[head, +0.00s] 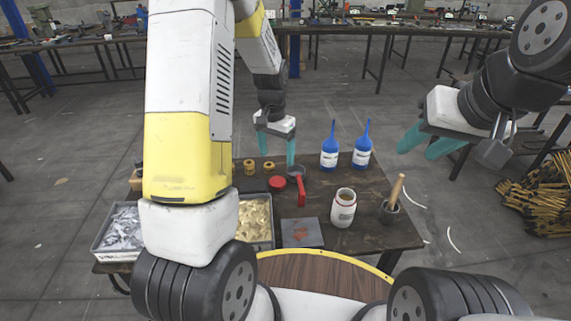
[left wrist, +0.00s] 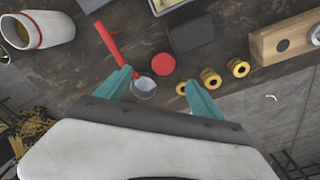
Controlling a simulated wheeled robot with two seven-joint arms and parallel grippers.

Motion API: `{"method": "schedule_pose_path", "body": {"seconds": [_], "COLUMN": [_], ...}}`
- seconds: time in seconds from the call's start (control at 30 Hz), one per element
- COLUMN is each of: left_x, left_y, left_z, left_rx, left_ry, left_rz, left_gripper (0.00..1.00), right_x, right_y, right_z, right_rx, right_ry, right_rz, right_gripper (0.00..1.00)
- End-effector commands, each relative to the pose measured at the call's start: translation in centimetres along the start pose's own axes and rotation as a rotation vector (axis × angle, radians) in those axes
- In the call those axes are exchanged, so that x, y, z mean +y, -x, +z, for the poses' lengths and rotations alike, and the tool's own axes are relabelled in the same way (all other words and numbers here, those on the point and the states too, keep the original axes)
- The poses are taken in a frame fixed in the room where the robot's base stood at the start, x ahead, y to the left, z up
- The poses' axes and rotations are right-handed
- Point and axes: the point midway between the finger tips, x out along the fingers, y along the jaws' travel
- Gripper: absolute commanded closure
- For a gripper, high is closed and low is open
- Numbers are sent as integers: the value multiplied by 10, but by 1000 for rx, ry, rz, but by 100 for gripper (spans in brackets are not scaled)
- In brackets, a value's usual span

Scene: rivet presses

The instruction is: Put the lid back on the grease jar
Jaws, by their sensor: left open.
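The grease jar (head: 343,208) is a white jar with a red band, standing upright with its mouth open and brown inside; it also shows in the left wrist view (left wrist: 45,29). A round red lid (head: 277,183) lies flat on the dark table left of the jar; it shows in the left wrist view (left wrist: 163,65) just beyond my fingertips. My left gripper (head: 277,153) is open and empty above the table's far side, behind the lid. Its fingers also show in the left wrist view (left wrist: 159,79). My right gripper (head: 421,148) is raised right of the table, open and empty.
A red-handled ladle (head: 301,191) lies beside the lid. Yellow rings (head: 250,167) and two blue-topped bottles (head: 330,152) stand behind. A mortar with a pestle (head: 391,207) is right of the jar. A grey pad (head: 302,232) and a bin of brass parts (head: 256,222) are nearer.

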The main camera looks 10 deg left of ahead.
Motion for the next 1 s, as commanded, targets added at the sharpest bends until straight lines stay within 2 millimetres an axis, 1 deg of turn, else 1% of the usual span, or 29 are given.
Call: {"method": "schedule_pose_path", "body": {"seconds": [0.03, 0.1, 0.2, 0.3, 0.63, 0.87, 1.0], "left_x": [-2, -4, -5, -6, -6, -6, -6], "left_y": [-13, -25, -36, -40, -41, -64, -66], "left_z": [-2, -4, -6, -7, -6, -5, -5], "left_rx": [-19, -34, -48, -52, -52, -54, -52], "left_ry": [-11, -22, -34, -38, -38, -37, -37], "left_rz": [-2, -5, -7, -9, -8, -8, -8], "left_gripper": [23, 23, 23, 23, 23, 23, 23], "right_x": [0, 0, 0, 0, 0, 0, 0], "right_y": [0, 0, 0, 0, 0, 0, 0], "right_z": [0, 0, 0, 0, 0, 0, 0], "right_rx": [0, 0, 0, 0, 0, 0, 0], "right_ry": [0, 0, 0, 0, 0, 0, 0], "right_rz": [0, 0, 0, 0, 0, 0, 0], "right_gripper": [61, 61, 61, 61, 61, 61, 61]}}
